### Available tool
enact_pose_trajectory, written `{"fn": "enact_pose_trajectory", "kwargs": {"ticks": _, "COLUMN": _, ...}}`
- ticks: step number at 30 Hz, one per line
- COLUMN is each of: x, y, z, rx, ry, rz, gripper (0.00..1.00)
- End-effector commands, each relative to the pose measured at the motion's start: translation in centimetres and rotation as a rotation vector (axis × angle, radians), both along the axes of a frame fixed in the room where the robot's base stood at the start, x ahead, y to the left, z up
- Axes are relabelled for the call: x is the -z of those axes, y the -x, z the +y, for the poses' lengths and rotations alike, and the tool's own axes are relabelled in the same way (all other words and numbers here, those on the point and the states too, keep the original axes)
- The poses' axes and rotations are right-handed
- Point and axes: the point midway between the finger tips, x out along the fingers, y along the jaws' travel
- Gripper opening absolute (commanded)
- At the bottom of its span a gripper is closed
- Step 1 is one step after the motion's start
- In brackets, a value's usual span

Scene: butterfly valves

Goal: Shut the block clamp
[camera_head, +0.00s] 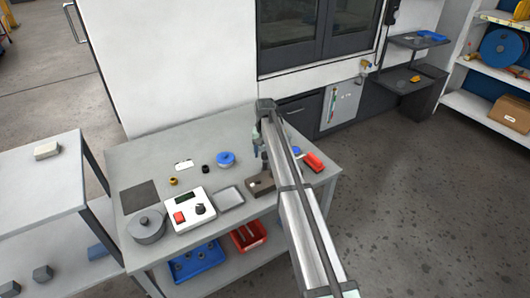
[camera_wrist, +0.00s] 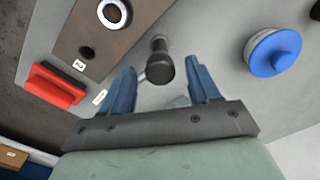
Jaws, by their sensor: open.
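A brown block (camera_wrist: 100,38) lies on the table, with a pale ring, a dark hole and a small label "2" on it; it shows in the head view (camera_head: 259,187) beside my arm. It looks like the block clamp. A black-knobbed handle (camera_wrist: 159,60) stands at its edge in the wrist view, pointing toward the camera. How the handle joins the block is not clear. My gripper (camera_wrist: 162,84) is open and empty, its blue fingers on either side of the knob in the picture. Whether they touch it cannot be told. In the head view my arm hides part of the block.
A blue round-topped object (camera_wrist: 273,50) stands to the right. On the table are a white control box (camera_head: 188,210), a grey tray (camera_head: 229,198) and a lidded pot (camera_head: 146,225).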

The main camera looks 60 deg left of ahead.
Motion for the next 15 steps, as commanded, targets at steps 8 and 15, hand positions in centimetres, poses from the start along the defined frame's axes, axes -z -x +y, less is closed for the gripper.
{"fn": "enact_pose_trajectory", "kwargs": {"ticks": 8, "x": 0.17, "y": 0.0, "z": 0.01, "rx": 0.0, "ry": -0.001, "rz": -0.001, "gripper": 0.61}}
{"fn": "enact_pose_trajectory", "kwargs": {"ticks": 15, "x": 0.16, "y": -0.01, "z": 0.01, "rx": 0.0, "ry": 0.0, "rz": 0.0, "gripper": 0.42}}
